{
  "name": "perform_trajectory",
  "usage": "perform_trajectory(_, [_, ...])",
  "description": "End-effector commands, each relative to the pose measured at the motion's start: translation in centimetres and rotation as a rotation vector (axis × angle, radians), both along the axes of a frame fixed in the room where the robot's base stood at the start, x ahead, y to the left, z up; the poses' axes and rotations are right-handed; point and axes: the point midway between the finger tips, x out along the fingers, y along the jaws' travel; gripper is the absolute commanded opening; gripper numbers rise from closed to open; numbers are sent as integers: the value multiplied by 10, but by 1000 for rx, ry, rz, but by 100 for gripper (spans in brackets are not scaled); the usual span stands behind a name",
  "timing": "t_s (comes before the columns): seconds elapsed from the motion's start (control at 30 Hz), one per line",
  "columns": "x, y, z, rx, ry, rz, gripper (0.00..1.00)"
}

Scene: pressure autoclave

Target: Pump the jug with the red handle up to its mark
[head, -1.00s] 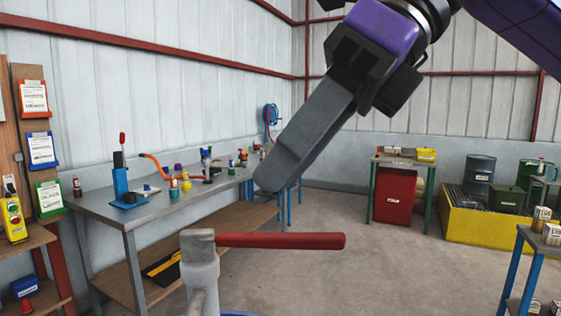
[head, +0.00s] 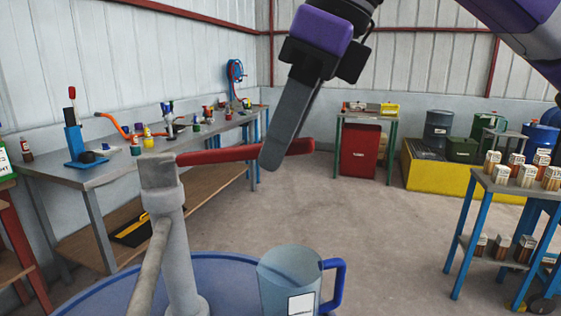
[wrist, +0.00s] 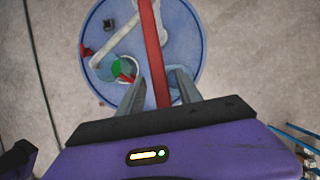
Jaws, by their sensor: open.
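The red lever (head: 225,156) runs right from the grey pump (head: 170,220) on the blue drum (head: 90,290). My gripper (wrist: 158,84) is open, with its fingers on either side of the red lever (wrist: 152,50) in the wrist view; I cannot tell whether they touch it. In the head view, one finger crosses in front of the lever. A clear jug with a blue handle (head: 290,280) stands at the drum's right front. In the wrist view, a red piece (wrist: 85,51) shows at the drum's edge by the spout; I cannot tell whether it is the red-handled jug's handle.
A workbench (head: 90,172) with tools runs along the left wall. A blue-legged stand (head: 480,183) with small boxes is at right. A red cabinet (head: 360,155) and a yellow bund (head: 440,178) stand at the back. The floor between is clear.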

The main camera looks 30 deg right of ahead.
Motion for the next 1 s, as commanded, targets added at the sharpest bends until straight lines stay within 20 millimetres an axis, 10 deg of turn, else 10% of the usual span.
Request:
perform_trajectory(0.33, [2,2,-7,1,0,1,42])
perform_trajectory(0.57, [2,2,-6,1,0,1,0])
perform_trajectory(1.0, [2,3,-7,1,1,2,0])
